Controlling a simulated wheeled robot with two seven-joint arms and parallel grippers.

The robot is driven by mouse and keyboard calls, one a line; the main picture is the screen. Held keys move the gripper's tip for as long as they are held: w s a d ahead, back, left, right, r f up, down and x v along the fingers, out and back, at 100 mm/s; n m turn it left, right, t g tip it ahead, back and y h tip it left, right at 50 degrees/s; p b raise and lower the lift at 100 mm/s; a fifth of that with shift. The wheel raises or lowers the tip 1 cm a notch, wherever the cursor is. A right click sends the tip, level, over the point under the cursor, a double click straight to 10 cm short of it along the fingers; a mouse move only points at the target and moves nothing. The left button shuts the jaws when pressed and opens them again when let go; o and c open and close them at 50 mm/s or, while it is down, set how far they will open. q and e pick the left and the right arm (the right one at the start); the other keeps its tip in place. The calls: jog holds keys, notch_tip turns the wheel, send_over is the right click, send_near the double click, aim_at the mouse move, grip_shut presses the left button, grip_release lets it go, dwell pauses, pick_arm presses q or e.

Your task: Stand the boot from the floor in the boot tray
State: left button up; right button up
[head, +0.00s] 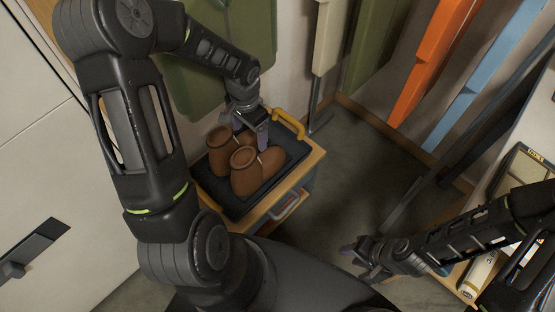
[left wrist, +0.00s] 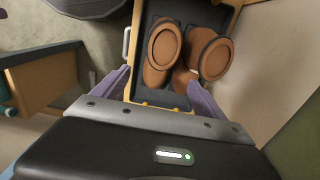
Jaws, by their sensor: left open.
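Two brown boots stand side by side in the dark boot tray (head: 228,208), on a small wooden-topped stand. The left boot (head: 217,160) and the right boot (head: 245,180) have their round openings up. The right boot's toe points right and back. My left gripper (head: 255,135) is open at the back of the tray, just behind the boots. In the left wrist view, both boots (left wrist: 163,48) (left wrist: 213,58) show beyond the spread fingers, with nothing clearly gripped. My right gripper (head: 362,262) is apart from the tray at lower right, its fingers apart and empty.
A yellow handle (head: 290,123) rises at the tray's back right corner. Green, orange (head: 430,70) and blue panels line the back wall. A white cabinet (head: 60,150) stands left. The dark floor (head: 350,170) right of the stand is clear. A shelf with boxes is at far right.

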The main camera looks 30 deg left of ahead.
pick_arm(q)
jog(key=s+d+f+n+h, duration=0.1)
jog(key=s+d+f+h, duration=0.15)
jog(key=d+f, duration=0.45)
jog(key=s+d+f+n+h, duration=0.1)
jog(key=s+d+f, duration=0.2)
jog(key=d, duration=0.8)
jog(key=s+d+f+n, duration=0.3)
jog(key=s+d+f, duration=0.1)
jog(key=s+d, duration=0.3)
jog(key=shift+s+f+t+h, duration=0.15)
jog(key=shift+s+t+h, duration=0.2)
jog(key=shift+s, duration=0.65)
jog(key=shift+c, duration=0.4)
